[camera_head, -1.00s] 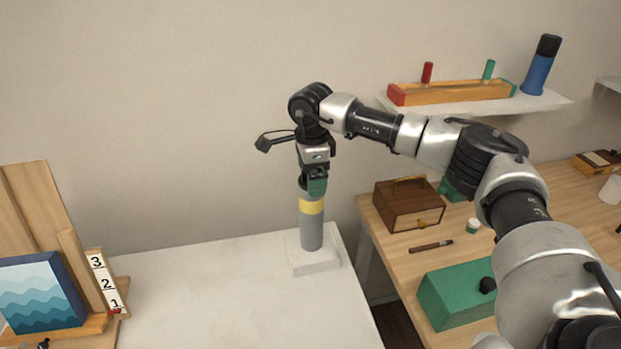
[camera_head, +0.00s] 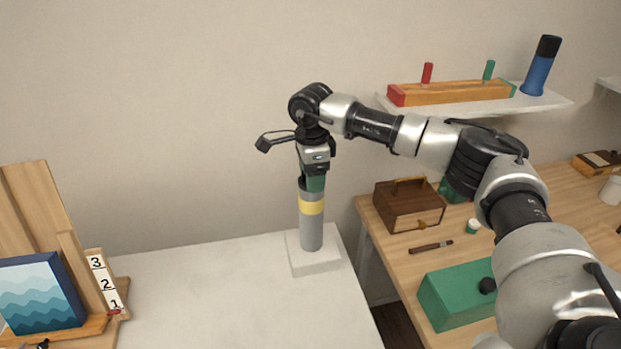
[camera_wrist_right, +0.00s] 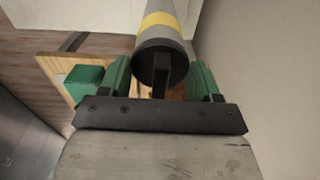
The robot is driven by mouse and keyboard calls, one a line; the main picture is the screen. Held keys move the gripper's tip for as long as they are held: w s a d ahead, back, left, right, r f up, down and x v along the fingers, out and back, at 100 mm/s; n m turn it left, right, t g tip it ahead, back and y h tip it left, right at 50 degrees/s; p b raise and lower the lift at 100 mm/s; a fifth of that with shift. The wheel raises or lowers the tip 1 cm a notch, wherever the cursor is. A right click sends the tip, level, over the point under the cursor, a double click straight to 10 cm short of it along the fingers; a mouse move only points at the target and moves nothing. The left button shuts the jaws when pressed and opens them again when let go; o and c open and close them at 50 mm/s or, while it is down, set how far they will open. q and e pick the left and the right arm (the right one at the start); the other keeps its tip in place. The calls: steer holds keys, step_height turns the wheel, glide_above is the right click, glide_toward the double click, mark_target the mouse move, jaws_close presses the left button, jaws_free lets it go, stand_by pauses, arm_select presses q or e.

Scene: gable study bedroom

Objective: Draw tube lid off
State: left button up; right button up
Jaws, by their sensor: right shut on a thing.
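The tube (camera_head: 311,232) is grey with a yellow band and stands upright on a white square base (camera_head: 316,268) on the white table. Its dark round lid (camera_wrist_right: 157,62) with a black tab is at the upper end, and it shows in the right wrist view between my green fingers. My right gripper (camera_head: 313,184) points down on the tube's top and is shut on the lid. The right gripper (camera_wrist_right: 160,80) also shows in the wrist view. The lid appears seated on the tube; I cannot see a gap. My left gripper is not in view.
On the wooden desk to the right are a brown box (camera_head: 408,206), a green box (camera_head: 455,296) and a small white-topped jar (camera_head: 473,226). A shelf (camera_head: 540,103) hangs above. A wooden stand with a wave picture (camera_head: 38,292) is at left. The white table's middle is clear.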

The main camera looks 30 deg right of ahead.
steer(key=shift+c, duration=0.9)
steer(key=shift+r+p, duration=1.75)
steer(key=shift+r, duration=1.3)
steer(key=shift+r+p, duration=1.35)
steer(key=shift+r, duration=0.9)
steer(key=shift+f, duration=0.1)
